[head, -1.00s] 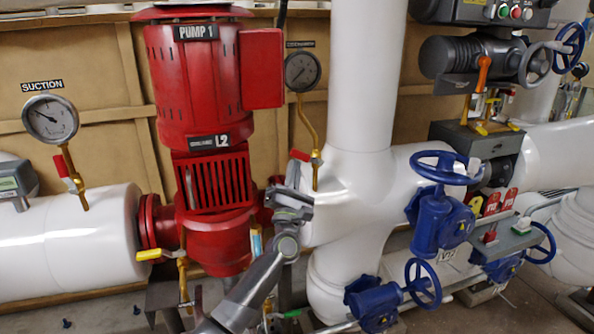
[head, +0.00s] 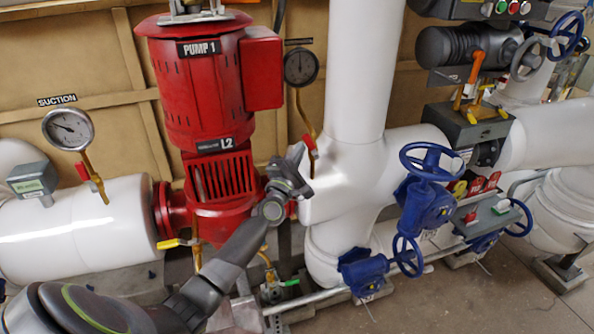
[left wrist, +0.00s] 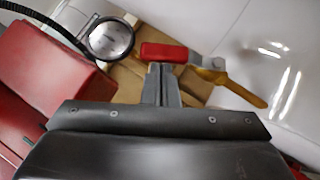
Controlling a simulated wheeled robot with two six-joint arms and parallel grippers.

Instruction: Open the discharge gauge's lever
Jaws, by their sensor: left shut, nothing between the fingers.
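The discharge gauge (head: 300,68) is a round dial on a thin brass pipe right of the red pump; it also shows in the left wrist view (left wrist: 110,40). Its red lever (head: 309,142) sits low on that pipe. In the left wrist view the lever (left wrist: 163,52) points left from the brass valve (left wrist: 208,72), just beyond my fingertips. My left gripper (head: 297,160) is shut and empty, close to the lever and slightly below it in the head view. I cannot tell if they touch. The gripper may hide part of the lever. My right gripper is out of view.
The red pump (head: 200,85) stands left of my gripper, and the white vertical pipe (head: 362,70) stands close on the right. Blue handwheels (head: 428,162) are farther right. The suction gauge (head: 68,129) with its own red lever (head: 82,172) is at far left.

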